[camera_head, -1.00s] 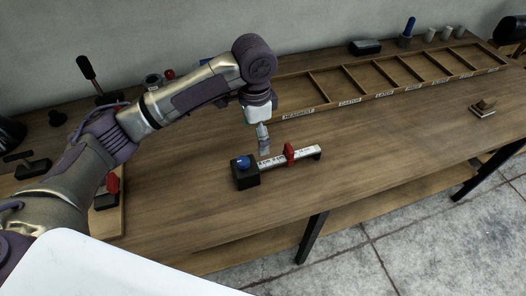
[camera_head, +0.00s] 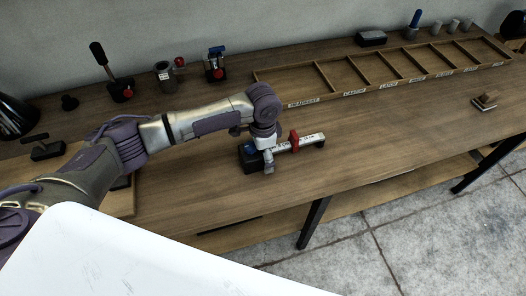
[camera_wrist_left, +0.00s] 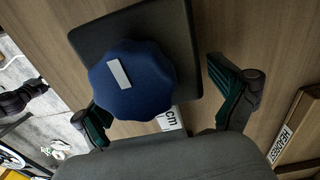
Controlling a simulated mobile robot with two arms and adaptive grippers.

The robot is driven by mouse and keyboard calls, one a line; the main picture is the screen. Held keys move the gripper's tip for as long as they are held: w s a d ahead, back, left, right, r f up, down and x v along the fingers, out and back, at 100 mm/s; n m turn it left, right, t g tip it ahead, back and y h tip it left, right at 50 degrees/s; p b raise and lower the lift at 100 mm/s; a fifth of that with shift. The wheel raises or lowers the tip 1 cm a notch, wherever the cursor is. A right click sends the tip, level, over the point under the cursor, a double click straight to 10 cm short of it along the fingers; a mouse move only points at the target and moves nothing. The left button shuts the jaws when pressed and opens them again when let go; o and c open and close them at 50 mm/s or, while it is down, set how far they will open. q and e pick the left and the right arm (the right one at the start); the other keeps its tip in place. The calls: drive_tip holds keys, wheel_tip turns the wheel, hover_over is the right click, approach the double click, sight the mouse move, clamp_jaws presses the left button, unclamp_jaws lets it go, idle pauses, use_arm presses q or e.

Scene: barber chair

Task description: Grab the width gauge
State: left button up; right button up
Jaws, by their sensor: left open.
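The width gauge has a black block (camera_head: 248,161) with a blue knob, and a white ruler bar (camera_head: 310,140) with a red slider (camera_head: 294,141). It lies on the wooden bench near the front edge. My left gripper (camera_head: 268,165) is over the block end and partly hides the knob. In the left wrist view, the blue knob (camera_wrist_left: 150,88) on the black block (camera_wrist_left: 180,25) sits between the open green-padded fingers of my left gripper (camera_wrist_left: 165,105). Part of the ruler with "cm" (camera_wrist_left: 170,119) shows below the knob. I cannot tell whether the fingers touch it. My right gripper is not in view.
A labelled wooden compartment tray (camera_head: 300,98) lies along the back. A black lever tool (camera_head: 110,75), a grey cylinder (camera_head: 166,77) and a blue-topped clamp (camera_head: 215,65) stand at the back left. The bench right of the gauge is clear up to a small block (camera_head: 485,101).

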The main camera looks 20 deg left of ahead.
use_arm(q)
drive_tip(key=c, duration=1.9)
